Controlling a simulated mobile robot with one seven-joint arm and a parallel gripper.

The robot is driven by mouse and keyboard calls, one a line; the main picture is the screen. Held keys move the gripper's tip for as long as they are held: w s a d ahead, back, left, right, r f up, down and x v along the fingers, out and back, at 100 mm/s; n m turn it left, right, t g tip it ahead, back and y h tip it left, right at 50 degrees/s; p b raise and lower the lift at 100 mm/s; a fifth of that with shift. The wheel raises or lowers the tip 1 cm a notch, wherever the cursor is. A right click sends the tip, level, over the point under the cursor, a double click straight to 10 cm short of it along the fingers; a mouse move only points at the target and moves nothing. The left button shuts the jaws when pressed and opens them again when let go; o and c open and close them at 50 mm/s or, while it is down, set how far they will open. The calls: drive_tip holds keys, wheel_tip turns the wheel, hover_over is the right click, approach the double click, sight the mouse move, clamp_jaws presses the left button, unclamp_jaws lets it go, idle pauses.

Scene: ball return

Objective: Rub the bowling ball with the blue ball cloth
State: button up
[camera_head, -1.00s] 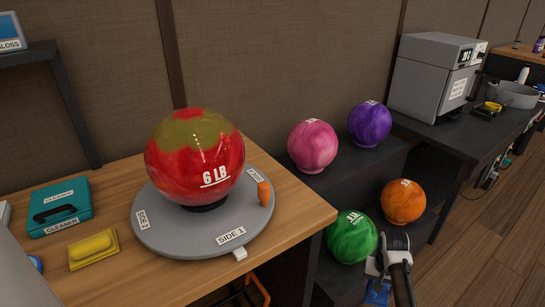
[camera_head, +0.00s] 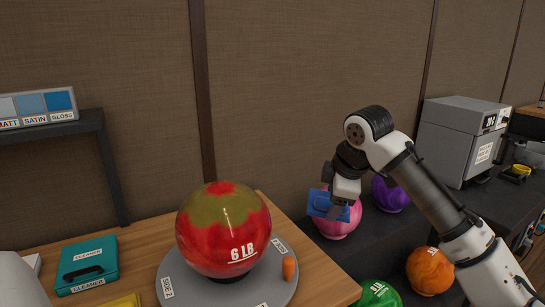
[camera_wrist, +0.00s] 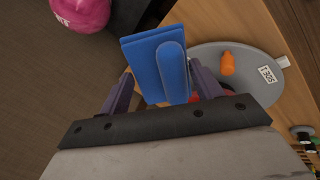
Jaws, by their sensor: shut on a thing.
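The red bowling ball (camera_head: 225,232), marked 6 LB with an olive-green patch on top, sits on a grey turntable (camera_head: 176,296) on the wooden table. The blue ball cloth (camera_head: 318,203) is held in my gripper (camera_head: 338,203), raised to the right of the ball and apart from it. In the wrist view my gripper (camera_wrist: 160,92) is shut on the blue cloth (camera_wrist: 150,60), which looks like a flat blue pad with a raised grip. The bowling ball is mostly hidden there behind the gripper.
An orange knob (camera_head: 289,268) stands on the turntable's right side. A teal cleaner box (camera_head: 87,266) and a yellow pad (camera_head: 125,301) lie at left. Pink (camera_head: 338,222), purple (camera_head: 390,195), orange (camera_head: 430,270) and green (camera_head: 377,295) balls rest on the dark rack at right.

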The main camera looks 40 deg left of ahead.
sight(246, 200)
drive_tip(key=s+a+r+n+g+y, duration=0.1)
drive_tip(key=s+a+r+n, duration=0.15)
drive_tip(key=s+r, duration=0.2)
drive_tip(key=s+a+r+n+g+y+p, duration=0.1)
drive_tip(key=s+r+n, duration=0.2)
drive_tip(key=s, duration=0.2)
drive_tip(key=s+a+r+n+g, duration=0.1)
drive_tip(key=s+a+r+n, duration=0.1)
drive_tip(key=s+r, duration=0.25)
drive_tip(key=b+x, duration=0.2)
drive_tip(key=s+b+x, duration=0.1)
drive_tip(key=b+x, duration=0.1)
drive_tip(key=x, duration=0.1)
drive_tip(key=shift+a+f, duration=0.15)
drive_tip(key=shift+a+f+b, duration=0.25)
drive_tip(key=shift+a+b, duration=0.05)
drive_tip(key=shift+b, duration=0.1)
drive_tip(key=shift+x, duration=0.95)
drive_tip(key=shift+s+a, duration=0.1)
drive_tip(key=shift+s, duration=0.05)
